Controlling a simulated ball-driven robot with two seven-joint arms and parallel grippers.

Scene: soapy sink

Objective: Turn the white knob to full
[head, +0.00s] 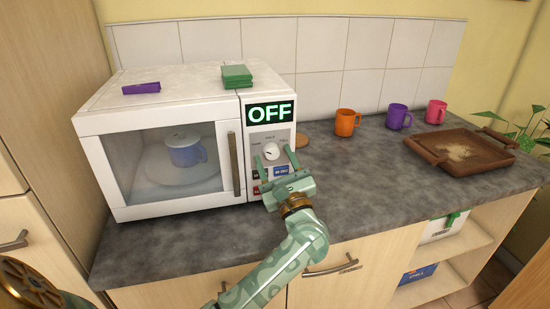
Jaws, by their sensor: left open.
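The white knob (271,153) sits on the microwave's control panel, below a display (270,111) that reads OFF in green letters. I cannot tell whether the fingers touch the knob. The gripper body hides the lower part of the panel. My right gripper is not in view.
A purple block (141,88) and green cloths (237,76) lie on the microwave. The door handle (234,164) stands out left of the panel. Orange (345,123), purple (398,117) and pink mugs (436,112) and a wooden tray (484,165) are on the counter's right.

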